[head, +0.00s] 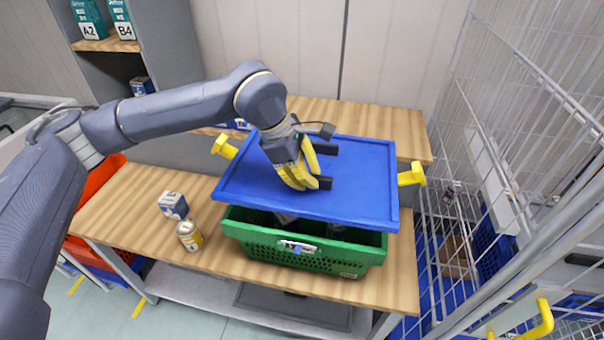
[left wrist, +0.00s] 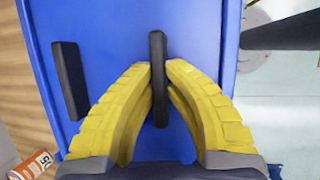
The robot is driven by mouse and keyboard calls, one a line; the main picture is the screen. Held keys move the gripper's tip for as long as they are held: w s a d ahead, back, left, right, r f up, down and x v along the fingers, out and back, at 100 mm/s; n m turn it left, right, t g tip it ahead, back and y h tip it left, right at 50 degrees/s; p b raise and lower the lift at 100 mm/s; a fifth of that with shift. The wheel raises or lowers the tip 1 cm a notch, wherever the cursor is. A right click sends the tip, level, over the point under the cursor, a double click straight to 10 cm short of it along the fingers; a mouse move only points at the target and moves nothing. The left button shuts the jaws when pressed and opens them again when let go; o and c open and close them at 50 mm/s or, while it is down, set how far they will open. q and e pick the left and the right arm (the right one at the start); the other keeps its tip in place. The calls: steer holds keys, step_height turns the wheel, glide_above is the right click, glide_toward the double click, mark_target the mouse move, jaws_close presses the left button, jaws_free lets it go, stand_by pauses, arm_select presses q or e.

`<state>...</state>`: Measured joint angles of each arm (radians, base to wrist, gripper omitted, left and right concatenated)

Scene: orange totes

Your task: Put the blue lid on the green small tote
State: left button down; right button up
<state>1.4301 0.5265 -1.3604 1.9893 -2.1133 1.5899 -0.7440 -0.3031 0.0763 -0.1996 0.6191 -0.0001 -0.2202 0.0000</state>
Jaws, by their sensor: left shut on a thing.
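The blue lid (head: 363,185) is held above the green small tote (head: 250,243), apart from its front rim and set a little toward the back. It looks slightly tilted. The tote stands on the wooden table, with its front wall and part of its dim inside showing; grey items appear inside. My left gripper (head: 314,165) is above the lid, shut on one of its black handles. In the left wrist view, its yellow fingers meet at the black handle (left wrist: 158,82) on the lid's blue face. The tote's back rim is hidden under the lid. My right gripper does not show.
Yellow pegs (head: 411,174) show beside the lid. A wire cage (head: 530,150) rises on the right. A wooden shelf (head: 350,116) runs behind.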

arm_select(q)
steer(key=shift+f, duration=3.7)
steer(key=shift+a+f, duration=0.1)
steer(key=shift+f, duration=0.3)
steer(key=c, duration=1.4)
jaws_free()
